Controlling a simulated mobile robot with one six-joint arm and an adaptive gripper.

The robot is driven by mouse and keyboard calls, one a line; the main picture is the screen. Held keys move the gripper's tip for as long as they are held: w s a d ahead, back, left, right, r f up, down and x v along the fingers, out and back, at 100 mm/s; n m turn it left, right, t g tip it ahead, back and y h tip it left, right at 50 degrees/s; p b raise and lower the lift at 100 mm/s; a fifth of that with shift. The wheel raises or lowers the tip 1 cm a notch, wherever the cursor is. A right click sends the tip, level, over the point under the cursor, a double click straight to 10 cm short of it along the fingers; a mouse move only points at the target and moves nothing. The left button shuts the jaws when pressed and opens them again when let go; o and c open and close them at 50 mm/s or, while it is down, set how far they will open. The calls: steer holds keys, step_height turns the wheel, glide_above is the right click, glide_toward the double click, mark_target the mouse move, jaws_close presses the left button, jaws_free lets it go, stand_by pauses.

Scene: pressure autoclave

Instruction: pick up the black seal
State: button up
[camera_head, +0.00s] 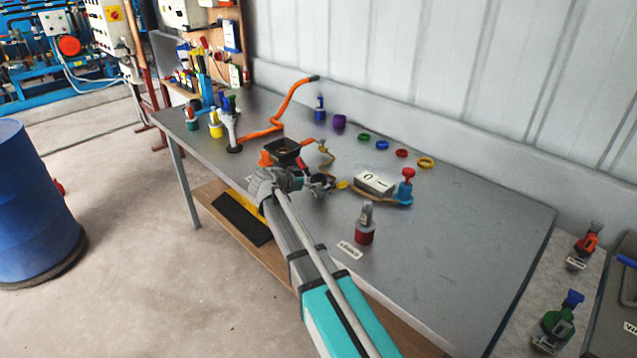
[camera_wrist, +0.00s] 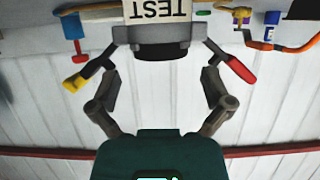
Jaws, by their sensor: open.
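I cannot pick out a black seal for certain in either view. In the wrist view, a grey fitting with a dark lower face (camera_wrist: 162,52) sits below a TEST label (camera_wrist: 158,10); I cannot tell whether the dark part is a seal. My gripper (camera_head: 316,184) is over the middle of the table in the head view. In the wrist view my gripper (camera_wrist: 160,88) is open, with nothing between its fingers. A lever with a yellow end (camera_wrist: 74,83) and one with a red end (camera_wrist: 240,68) show beyond the fingers.
The grey table (camera_head: 460,235) holds green (camera_head: 364,136), blue (camera_head: 382,145), red (camera_head: 402,153) and yellow (camera_head: 426,163) rings. A black square funnel (camera_head: 284,147), an orange hose (camera_head: 286,104), a white box (camera_head: 374,182) and a red-based bottle (camera_head: 365,236) stand near my arm. The table's right part is clear.

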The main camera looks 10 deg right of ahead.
steer(key=shift+b+x, duration=0.35)
steer(key=shift+x, duration=0.85)
steer(key=c, duration=0.7)
